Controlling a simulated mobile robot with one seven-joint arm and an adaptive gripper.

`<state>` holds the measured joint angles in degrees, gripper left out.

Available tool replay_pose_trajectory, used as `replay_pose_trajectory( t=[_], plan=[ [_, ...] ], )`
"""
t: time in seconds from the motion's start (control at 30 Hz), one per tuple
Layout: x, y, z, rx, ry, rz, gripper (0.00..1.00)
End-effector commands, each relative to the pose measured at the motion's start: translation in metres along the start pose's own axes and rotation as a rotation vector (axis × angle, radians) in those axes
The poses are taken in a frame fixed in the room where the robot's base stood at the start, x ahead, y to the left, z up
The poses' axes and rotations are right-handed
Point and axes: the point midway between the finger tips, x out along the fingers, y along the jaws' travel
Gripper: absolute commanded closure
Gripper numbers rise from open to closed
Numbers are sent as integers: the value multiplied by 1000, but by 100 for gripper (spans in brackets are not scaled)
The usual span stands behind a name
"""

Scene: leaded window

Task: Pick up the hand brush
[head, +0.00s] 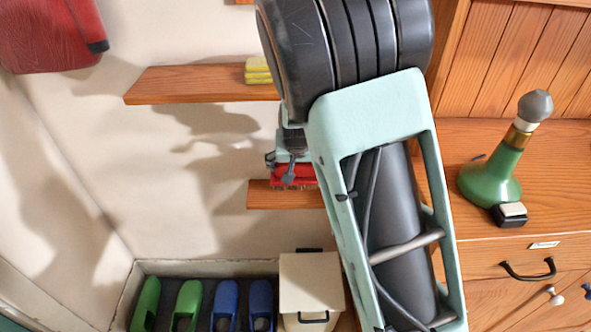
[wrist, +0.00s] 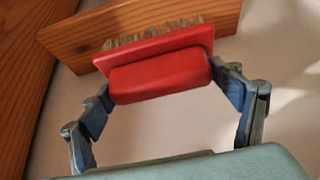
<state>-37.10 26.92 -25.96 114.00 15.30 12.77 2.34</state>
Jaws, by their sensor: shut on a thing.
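The hand brush (wrist: 160,75) is red with pale bristles. In the wrist view it lies between the two fingertips of my gripper (wrist: 160,84), which is shut on its two ends. Its bristles face a wooden shelf board (wrist: 70,38); I cannot tell whether they touch it. In the head view the red brush (head: 293,172) shows just above the small lower shelf (head: 270,198), below my gripper (head: 285,162). My arm hides the right part of the brush and shelf there.
A longer upper shelf (head: 185,86) holds a yellow block (head: 258,72). Below are a tray (head: 175,267) with green and blue items and a cream box (head: 312,285). A wooden cabinet (head: 540,220) at right bears a green bottle-shaped object (head: 492,180). Bare wall lies left of the lower shelf.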

Motion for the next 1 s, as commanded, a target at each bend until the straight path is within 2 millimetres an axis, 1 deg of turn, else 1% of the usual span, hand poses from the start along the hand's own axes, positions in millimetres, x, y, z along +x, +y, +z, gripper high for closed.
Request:
replay_pose_trajectory(
  t=[0.03, 0.17, 0.2, 0.23, 0.3, 0.4, 0.5, 0.63, 0.8, 1.0],
  plan=[
    [-17, 1, 0, -1, 0, -3, 48],
    [-53, 4, 5, -2, 0, -4, 48],
    [-65, 5, 7, -2, 0, -4, 48],
    [-73, 6, 9, -3, 0, -5, 48],
    [-86, 10, 21, -3, -3, -3, 48],
    [-104, 14, 34, -4, -3, -3, 48],
    [-118, 18, 44, -3, -3, -2, 48],
    [-130, 21, 55, -3, -4, -1, 48],
    [-139, 24, 63, -2, -2, 0, 48],
    [-143, 25, 68, 0, -2, -1, 48]
  ],
)
